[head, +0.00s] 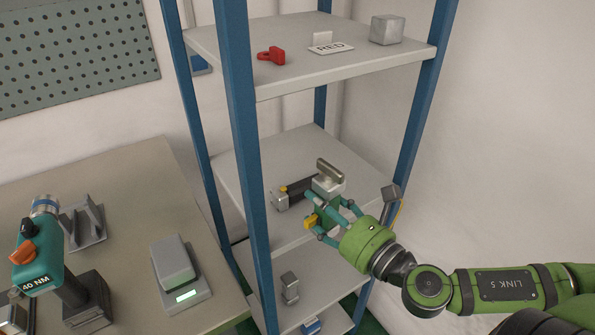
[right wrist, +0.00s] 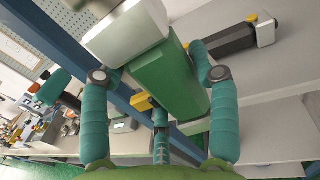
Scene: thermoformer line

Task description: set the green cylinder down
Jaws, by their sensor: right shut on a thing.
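The green cylinder (head: 327,212) has a green body and a light grey top with a metal bar across it. My right gripper (head: 329,210) has its teal fingers around the green body and is shut on it, at the middle shelf (head: 262,165) of the blue-framed rack. In the right wrist view the green cylinder (right wrist: 166,82) sits between the fingers of the right gripper (right wrist: 160,78) and appears tilted. I cannot tell whether its underside touches the shelf. My left gripper is not in view.
A dark device (head: 296,189) with grey ends lies beside the cylinder on the middle shelf. A blue post (head: 243,150) stands left of it. The middle shelf's back is clear.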

